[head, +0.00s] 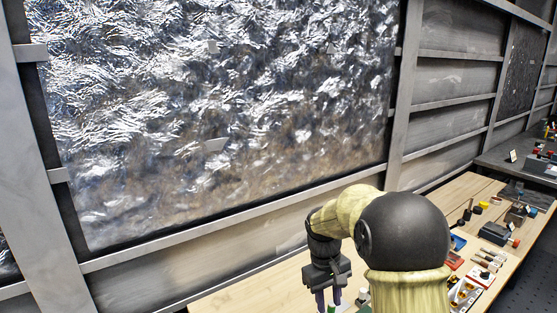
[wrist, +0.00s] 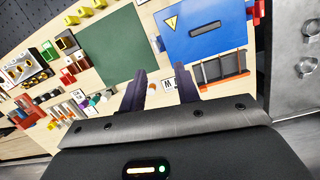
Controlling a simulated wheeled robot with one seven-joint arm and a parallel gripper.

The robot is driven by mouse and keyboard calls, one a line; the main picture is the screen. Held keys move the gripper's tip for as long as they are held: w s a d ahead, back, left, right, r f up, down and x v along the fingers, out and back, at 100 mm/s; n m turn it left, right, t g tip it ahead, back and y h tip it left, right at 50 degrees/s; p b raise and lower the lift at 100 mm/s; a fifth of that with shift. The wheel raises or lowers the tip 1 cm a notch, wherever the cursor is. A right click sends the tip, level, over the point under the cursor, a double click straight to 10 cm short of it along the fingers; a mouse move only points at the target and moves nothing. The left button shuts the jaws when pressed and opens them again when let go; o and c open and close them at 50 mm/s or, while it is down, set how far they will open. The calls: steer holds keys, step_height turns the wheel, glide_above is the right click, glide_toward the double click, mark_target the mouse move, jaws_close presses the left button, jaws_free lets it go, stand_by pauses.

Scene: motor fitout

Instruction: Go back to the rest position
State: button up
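My gripper (head: 328,298) points down over the wooden bench (head: 270,290) in the head view, partly cut off by the lower frame edge. In the wrist view my gripper (wrist: 161,84) shows two dark fingers spread apart with nothing held between them. Below and beyond the fingers lie a white card with a letter (wrist: 168,84) and a small orange piece (wrist: 152,87). My arm hides part of the bench in the head view.
The wrist view shows a green mat (wrist: 108,45), a blue panel with a warning sign (wrist: 203,30), a slotted rack (wrist: 219,69) and several small parts. A foil-covered wall panel (head: 220,100) stands behind the bench. More parts and tools crowd the bench's right side.

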steer(key=s+d+m+t, duration=0.1)
steer(key=s+m+t, duration=0.1)
steer(key=s, duration=0.6)
steer(key=s+d+f+m+t+y, duration=0.1)
steer(key=s+m+t, duration=0.1)
steer(key=s, duration=0.6)
steer(key=shift+s+d+m, duration=0.2)
steer(key=shift+d+m, duration=0.2)
steer(key=shift+m, duration=0.1)
